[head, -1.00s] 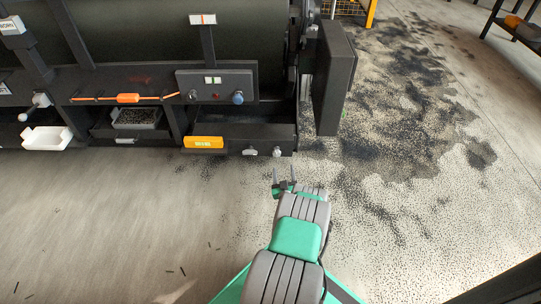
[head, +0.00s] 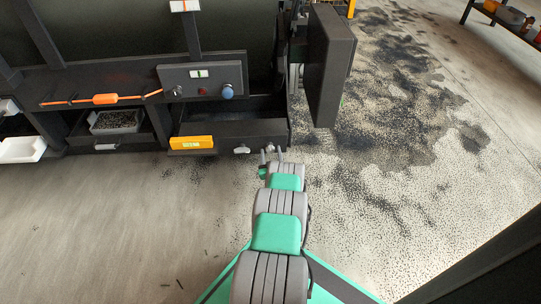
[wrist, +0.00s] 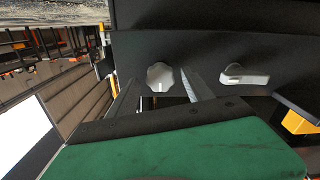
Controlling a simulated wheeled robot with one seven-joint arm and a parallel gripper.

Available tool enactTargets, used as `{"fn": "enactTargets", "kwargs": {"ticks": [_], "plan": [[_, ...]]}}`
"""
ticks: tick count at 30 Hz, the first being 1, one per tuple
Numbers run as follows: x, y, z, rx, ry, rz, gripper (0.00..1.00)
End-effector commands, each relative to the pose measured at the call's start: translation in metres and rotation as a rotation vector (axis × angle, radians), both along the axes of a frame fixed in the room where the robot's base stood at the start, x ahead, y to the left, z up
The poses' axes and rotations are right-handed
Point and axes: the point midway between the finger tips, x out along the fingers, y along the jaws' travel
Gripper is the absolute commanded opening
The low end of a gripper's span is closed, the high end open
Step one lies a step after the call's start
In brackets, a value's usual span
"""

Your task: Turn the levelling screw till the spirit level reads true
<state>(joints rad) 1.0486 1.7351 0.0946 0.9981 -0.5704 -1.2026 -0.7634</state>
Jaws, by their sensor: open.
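A yellow block with a pale green window, which looks like the spirit level (head: 192,143), is on the front of the dark machine, left of my gripper in the head view. Its reading is too small to make out. My gripper (head: 271,154) is open at the machine's lower front edge. In the wrist view, a pale lobed knob (wrist: 160,76), likely the levelling screw, shows between my fingers; I cannot tell whether they touch it. A second pale winged handle (wrist: 243,75) sits beside it, and shows left of my gripper in the head view (head: 241,150).
A control panel (head: 203,80) with a blue knob (head: 228,91) is above. A dark upright panel (head: 329,68) stands to the right. A grey tray of dark granules (head: 115,122) and a white tray (head: 20,149) are at left. Black granules (head: 400,120) litter the floor; the left floor is mostly clear.

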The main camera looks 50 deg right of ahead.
Motion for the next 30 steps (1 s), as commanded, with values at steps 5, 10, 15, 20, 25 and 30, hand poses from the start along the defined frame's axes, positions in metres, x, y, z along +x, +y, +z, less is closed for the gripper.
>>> {"fn": "enactTargets", "kwargs": {"ticks": [5,10,15,20,25,30], "plan": [[0.0007,0.0008,0.0007,0.000,0.000,0.002,0.53],[0.0011,0.0011,0.0007,0.000,0.000,0.002,0.39],[0.0010,0.0012,0.0006,0.000,0.000,0.002,0.25],[0.0011,0.0012,0.0005,0.000,0.000,0.002,0.12],[0.0010,0.0012,0.0005,0.000,0.000,0.002,0.00],[0.0009,0.0012,0.0004,0.003,-0.004,0.002,0.00]]}}
